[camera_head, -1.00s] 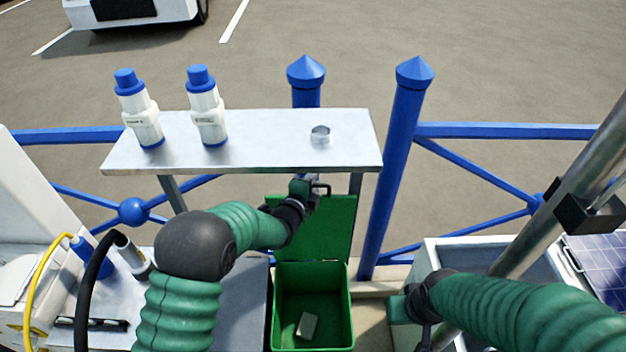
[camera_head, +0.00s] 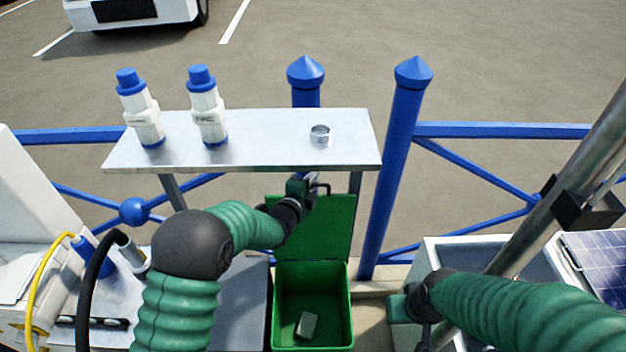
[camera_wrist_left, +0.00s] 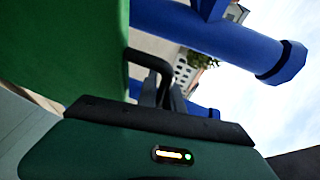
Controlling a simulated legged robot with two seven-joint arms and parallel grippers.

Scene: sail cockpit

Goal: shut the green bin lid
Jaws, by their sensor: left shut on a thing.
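The green bin (camera_head: 313,345) stands open below the shelf, with a small pale block (camera_head: 307,325) on its floor. Its green lid (camera_head: 328,230) is raised upright at the back, and the lid also fills the upper left of the left wrist view (camera_wrist_left: 60,50). My left gripper (camera_head: 312,188) is at the lid's top edge, shut on the dark lid handle (camera_head: 322,187). In the left wrist view the fingers (camera_wrist_left: 165,95) meet at the black bent handle (camera_wrist_left: 150,62). My right gripper (camera_head: 415,305) is low, beside the grey box; its fingers are unclear.
A metal shelf (camera_head: 260,150) lies just above the lid, holding two white-and-blue bottles (camera_head: 207,112) and a small metal ring (camera_head: 320,133). Blue posts (camera_head: 398,160) and railing stand behind. A grey open box (camera_head: 480,255) and metal pole (camera_head: 540,215) are at the right.

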